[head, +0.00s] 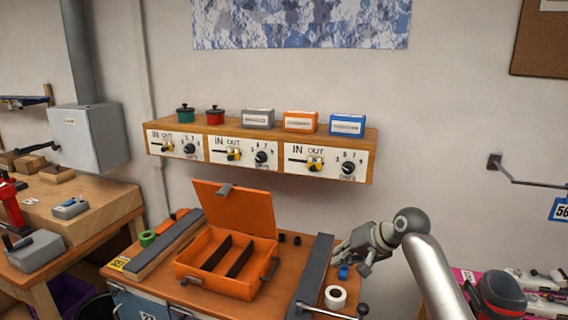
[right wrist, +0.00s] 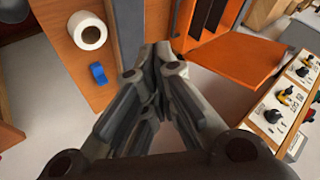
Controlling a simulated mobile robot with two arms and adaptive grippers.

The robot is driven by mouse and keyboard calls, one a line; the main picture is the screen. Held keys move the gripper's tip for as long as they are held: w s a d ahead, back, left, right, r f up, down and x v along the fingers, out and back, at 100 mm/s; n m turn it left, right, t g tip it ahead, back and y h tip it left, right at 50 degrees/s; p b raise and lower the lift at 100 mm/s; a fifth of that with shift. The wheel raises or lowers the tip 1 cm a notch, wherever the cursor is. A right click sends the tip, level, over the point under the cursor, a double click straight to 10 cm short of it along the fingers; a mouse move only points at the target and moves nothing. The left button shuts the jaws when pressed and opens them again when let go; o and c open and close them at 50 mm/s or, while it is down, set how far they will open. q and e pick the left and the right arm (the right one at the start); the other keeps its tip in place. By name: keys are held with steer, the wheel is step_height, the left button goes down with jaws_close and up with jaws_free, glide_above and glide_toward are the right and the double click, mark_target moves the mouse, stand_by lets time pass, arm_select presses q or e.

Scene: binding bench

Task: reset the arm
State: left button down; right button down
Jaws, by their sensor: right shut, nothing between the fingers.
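My right gripper (head: 350,262) is shut and empty. In the head view it hangs above the right end of the wooden bench, near a dark grey bar (head: 313,270) and a small blue piece (head: 343,272). The right wrist view shows its fingers (right wrist: 155,60) closed together with nothing between them. The blue piece also lies on the bench in that view (right wrist: 98,73), left of the fingers and apart from them. My left gripper is not in view.
An open orange case (head: 217,284) with dividers stands on the bench (head: 180,293), its lid (head: 234,208) raised. A white tape roll (head: 335,297) lies near the right edge. A wall shelf (head: 262,170) with knobs and several boxes is behind. Left is another workbench (head: 85,215).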

steer(key=s+f+n+g+h, duration=0.1)
steer(key=s+f+n+h, duration=0.15)
steer(key=s+f, duration=1.7)
steer(key=s+d+n+g+h, duration=0.1)
steer(key=s+d+h, duration=0.15)
steer(key=s, duration=1.05)
steer(key=s+d+g+h, duration=0.1)
steer(key=s+d, duration=0.3)
steer(key=s, duration=0.8)
step_height(320, 180, down, 28)
steer(key=s+g+b, duration=0.1)
steer(key=s+b, duration=0.1)
steer(key=s+d+f+g+b, duration=0.1)
steer(key=s+d+f, duration=0.1)
steer(key=s+f, duration=1.5)
steer(key=shift+d+f+n, duration=0.35)
steer(key=shift+d+f, duration=0.05)
steer(key=shift+f, duration=0.2)
